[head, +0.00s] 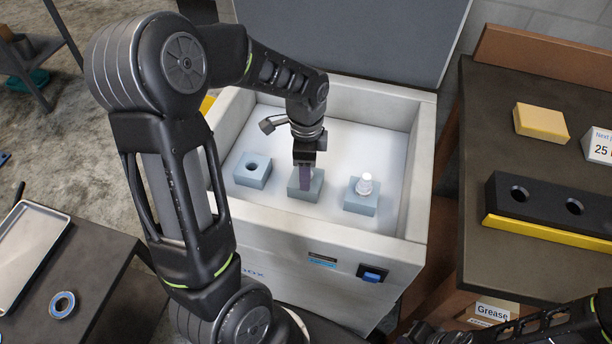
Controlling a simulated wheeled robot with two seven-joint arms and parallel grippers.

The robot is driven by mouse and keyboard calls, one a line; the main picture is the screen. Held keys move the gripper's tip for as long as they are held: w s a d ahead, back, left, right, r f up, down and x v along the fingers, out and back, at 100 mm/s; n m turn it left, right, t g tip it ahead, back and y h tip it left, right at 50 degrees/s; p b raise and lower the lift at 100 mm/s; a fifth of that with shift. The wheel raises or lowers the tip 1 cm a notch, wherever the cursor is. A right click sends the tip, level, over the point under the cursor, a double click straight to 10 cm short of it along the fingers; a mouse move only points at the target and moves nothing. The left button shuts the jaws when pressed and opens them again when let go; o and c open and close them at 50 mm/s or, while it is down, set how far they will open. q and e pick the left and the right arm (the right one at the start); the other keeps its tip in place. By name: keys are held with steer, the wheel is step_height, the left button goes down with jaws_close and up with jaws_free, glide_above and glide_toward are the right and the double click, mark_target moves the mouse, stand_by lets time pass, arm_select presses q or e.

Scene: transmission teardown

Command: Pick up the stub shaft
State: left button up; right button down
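An open white chest (412,190) holds three blue blocks in a row. The right block (360,204) carries a pale, stepped, upright piece that looks like a stub shaft (366,184). The left block (252,171) has an empty round hole. My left gripper (305,184) points down at the middle block (314,190), left of the pale piece and apart from it. Its fingers hide the middle block's hole and anything between them, so I cannot tell whether it grips something. My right gripper (422,334) is partly visible at the bottom edge; its fingers are unclear.
The chest's raised lid (360,40) stands behind, and its walls surround the blocks. The right table bears a black block with holes (548,207) and a yellow block (541,123). The left table holds a metal tray (32,250) and a ring (63,305).

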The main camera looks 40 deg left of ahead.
arm_select(q)
steer(key=shift+c, duration=0.3)
jaws_close()
stand_by(0.6)
